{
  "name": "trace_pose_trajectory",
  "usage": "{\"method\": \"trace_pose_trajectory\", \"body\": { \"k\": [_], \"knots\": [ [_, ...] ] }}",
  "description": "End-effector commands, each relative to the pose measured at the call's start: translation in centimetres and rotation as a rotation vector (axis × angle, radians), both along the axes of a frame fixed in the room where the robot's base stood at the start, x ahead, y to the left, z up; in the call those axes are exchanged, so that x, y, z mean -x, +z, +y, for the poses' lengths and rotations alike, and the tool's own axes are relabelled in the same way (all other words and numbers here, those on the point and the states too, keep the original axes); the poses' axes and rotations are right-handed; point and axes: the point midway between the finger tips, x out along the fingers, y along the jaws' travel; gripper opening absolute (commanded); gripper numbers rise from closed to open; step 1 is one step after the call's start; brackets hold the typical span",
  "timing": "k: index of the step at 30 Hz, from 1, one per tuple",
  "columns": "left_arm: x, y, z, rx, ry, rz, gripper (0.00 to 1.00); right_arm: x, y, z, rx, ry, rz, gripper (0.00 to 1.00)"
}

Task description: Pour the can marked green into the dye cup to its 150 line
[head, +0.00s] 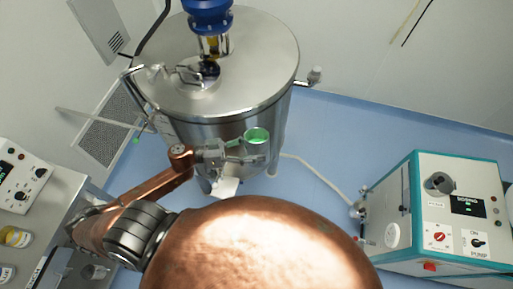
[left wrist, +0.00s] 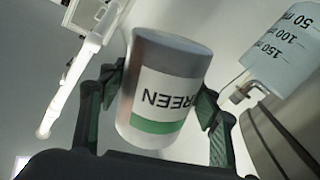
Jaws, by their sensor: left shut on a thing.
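The can marked green (left wrist: 165,85) is white with a green band and the upside-down word GREEN in the left wrist view. My left gripper (left wrist: 162,92) is shut on it, one finger on each side. The dye cup (left wrist: 285,50), pale with 50, 100 and 150 mL marks, shows at the upper right of the left wrist view, apart from the can. I cannot make out the cup in the head view. My right gripper is out of view.
The large steel tank (head: 265,85) stands just behind the can. A teal and white pump unit (head: 440,215) stands at the right, with a hose toward the tank. A bench with a control box (head: 22,180) and small jars (head: 17,237) is at the left.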

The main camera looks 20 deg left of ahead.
Motion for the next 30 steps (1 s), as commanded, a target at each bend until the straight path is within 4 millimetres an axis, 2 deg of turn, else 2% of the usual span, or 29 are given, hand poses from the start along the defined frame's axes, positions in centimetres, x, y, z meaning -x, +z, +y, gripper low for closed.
{"method": "trace_pose_trajectory", "body": {
  "k": [30],
  "knots": [
    [0.0,-1.0,0.7,0.063,0.008,0.098,0.19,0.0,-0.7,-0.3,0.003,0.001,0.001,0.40]
  ]
}}
